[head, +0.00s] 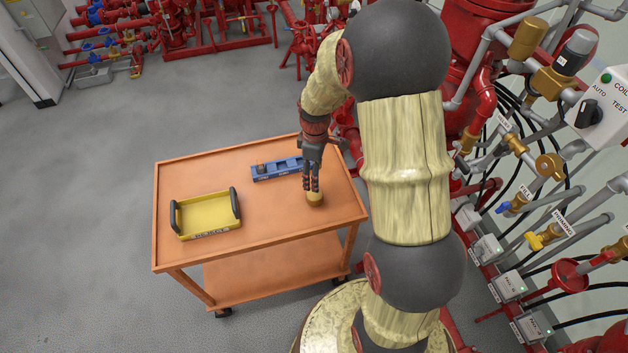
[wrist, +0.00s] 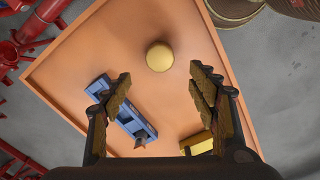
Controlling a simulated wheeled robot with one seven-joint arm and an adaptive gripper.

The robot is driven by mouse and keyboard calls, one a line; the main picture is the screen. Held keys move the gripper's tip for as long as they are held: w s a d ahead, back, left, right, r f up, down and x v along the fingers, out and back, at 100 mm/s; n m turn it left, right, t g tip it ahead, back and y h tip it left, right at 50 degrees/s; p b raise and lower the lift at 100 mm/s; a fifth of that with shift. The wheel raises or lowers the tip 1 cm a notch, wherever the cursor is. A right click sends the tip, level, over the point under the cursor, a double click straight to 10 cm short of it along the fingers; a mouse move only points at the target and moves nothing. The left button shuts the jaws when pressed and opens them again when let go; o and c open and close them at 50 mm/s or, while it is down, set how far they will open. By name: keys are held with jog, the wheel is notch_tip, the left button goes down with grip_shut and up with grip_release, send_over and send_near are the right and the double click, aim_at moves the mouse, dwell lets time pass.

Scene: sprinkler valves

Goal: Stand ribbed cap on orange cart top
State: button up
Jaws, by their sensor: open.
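A brass-coloured round cap (head: 315,202) sits on the orange cart top (head: 270,215) near its right end. In the wrist view the cap (wrist: 159,57) shows as a smooth round face; its ribs cannot be made out. It seems to stand upright on the surface. My gripper (head: 311,186) points down just above the cap in the head view, partly covering it. In the wrist view my gripper (wrist: 160,88) has its fingers spread apart with nothing between the tips, and the cap lies beyond them.
A yellow tray (head: 208,234) with dark handles sits on the cart's left part. A blue holder (head: 270,172) with a small dark piece lies behind my gripper. Red pipes and valves (head: 568,275) crowd the right side. Bare cart top lies between tray and cap.

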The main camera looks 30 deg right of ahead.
jog(key=s+a+r+m+t, duration=0.1)
jog(key=s+a+r+m, duration=0.1)
jog(key=s+a+r, duration=0.35)
jog(key=s+a+r+m+t, duration=0.2)
jog(key=r, duration=0.7)
jog(key=s+a+r+m+t, duration=0.1)
jog(key=s+a+r+m, duration=0.2)
jog(key=r, duration=0.5)
jog(key=s+a+r+m, duration=0.1)
jog(key=s+a+r, duration=0.1)
jog(key=s, duration=0.2)
jog(key=s+a+r+t, duration=0.1)
jog(key=s, duration=0.4)
jog(key=shift+s+a+r+m+t, duration=0.3)
jog(key=shift+a+r+m, duration=0.05)
jog(key=shift+r+m, duration=0.05)
